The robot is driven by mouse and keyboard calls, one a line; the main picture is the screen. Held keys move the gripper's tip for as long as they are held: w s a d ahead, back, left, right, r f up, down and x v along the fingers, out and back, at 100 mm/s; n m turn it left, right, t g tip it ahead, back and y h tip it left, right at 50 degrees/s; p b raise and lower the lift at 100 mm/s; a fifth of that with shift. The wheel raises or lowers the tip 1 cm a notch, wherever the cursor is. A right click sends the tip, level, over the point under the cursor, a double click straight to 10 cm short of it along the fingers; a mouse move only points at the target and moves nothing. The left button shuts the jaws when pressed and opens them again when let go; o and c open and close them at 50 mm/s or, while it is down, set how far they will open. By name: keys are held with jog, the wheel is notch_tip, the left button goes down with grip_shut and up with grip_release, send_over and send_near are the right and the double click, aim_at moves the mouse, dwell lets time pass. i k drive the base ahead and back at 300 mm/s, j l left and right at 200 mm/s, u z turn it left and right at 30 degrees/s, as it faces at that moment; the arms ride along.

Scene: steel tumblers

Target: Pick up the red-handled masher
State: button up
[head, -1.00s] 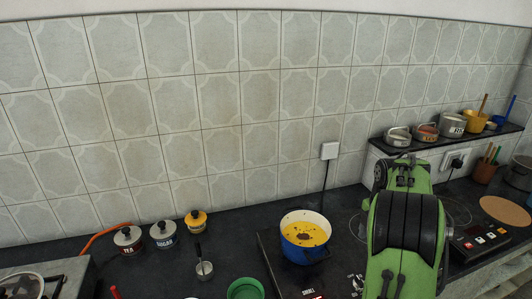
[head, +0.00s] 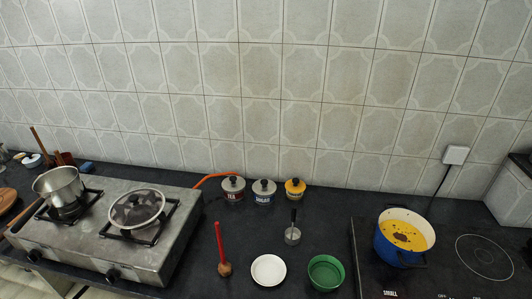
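The red-handled masher (head: 221,250) lies on the dark counter in the head view. Its long red handle points toward the wall and its round brown head is at the near end. It is between the gas stove on the left and a white bowl on the right. My gripper is not in view, so its state is hidden.
Canisters (head: 263,192) stand behind.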

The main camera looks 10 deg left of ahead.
aim_at(225, 268)
jog(key=u, duration=1.3)
jog(key=k+z, duration=0.1)
jog(key=z, duration=1.7)
jog(key=u, duration=1.8)
jog(key=i+j+u, duration=0.2)
jog(key=i+j, duration=0.35)
jog(key=j, duration=0.1)
